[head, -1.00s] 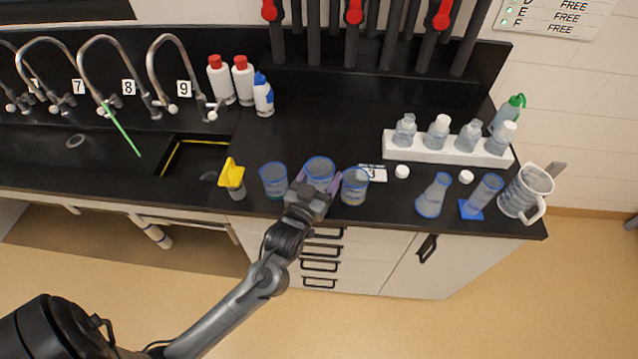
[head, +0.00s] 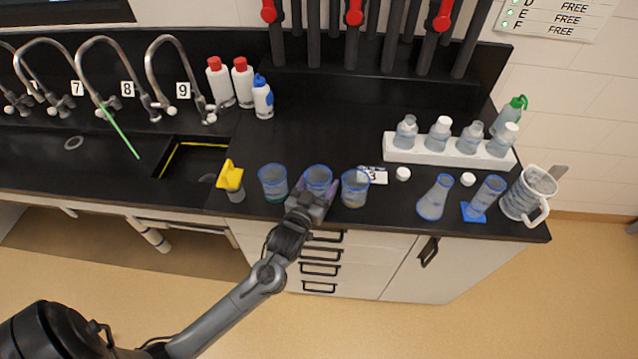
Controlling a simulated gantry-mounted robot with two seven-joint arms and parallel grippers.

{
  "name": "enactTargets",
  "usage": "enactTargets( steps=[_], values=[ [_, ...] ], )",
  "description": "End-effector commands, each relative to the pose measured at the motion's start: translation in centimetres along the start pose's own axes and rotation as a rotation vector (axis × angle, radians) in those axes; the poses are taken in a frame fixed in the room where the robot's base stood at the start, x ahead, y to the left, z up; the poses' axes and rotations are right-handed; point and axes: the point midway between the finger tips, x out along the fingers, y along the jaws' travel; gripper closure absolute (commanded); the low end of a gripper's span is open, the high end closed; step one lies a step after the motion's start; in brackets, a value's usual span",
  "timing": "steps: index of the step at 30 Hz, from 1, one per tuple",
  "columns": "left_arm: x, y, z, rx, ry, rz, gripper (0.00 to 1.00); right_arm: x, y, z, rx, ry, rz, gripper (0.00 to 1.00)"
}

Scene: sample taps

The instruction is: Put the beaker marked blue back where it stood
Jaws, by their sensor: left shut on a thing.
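Three clear beakers with blue rims stand in a row near the front edge of the black bench. My left gripper (head: 318,187) is shut on the middle beaker (head: 318,176), which is upright; the gripper hides its lower part and any colour mark on it. I cannot tell whether its base touches the bench. The left beaker (head: 273,180) shows a green tint at its base. The right beaker (head: 354,187) shows a yellowish base and stands close to the held one. My right gripper is not in view.
A yellow-topped object (head: 231,178) stands left of the beakers, by the sink (head: 190,160). A small card (head: 374,175) lies behind the right beaker. A flask (head: 435,198), a cylinder (head: 484,195) and a jug (head: 527,195) stand right. Bench behind the beakers is clear.

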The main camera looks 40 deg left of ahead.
Motion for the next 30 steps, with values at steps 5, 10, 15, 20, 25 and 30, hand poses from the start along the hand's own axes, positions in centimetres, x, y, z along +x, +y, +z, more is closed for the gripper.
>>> enactTargets(
  steps=[5, 10, 15, 20, 25, 30],
  values=[
    [0.0, 0.0, 0.4, 0.0, 0.001, 0.0, 0.56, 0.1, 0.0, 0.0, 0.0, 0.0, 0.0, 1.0],
    [0.0, 0.0, 0.3, 0.0, 0.0, 0.0, 0.03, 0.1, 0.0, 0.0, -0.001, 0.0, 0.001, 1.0],
    [0.0, 0.0, 0.3, 0.0, 0.0, 0.0, 0.02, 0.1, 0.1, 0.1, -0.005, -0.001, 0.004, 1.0],
    [0.0, 0.0, 0.1, 0.0, 0.001, 0.0, 0.02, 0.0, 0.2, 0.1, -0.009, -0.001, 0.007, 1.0],
    [-1.1, 0.0, 0.0, 0.0, -0.001, 0.001, 0.02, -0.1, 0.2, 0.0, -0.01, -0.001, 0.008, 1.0],
    [-3.9, 0.0, 0.0, -0.001, -0.004, 0.0, 0.02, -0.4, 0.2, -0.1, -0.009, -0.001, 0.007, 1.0]
  ],
)
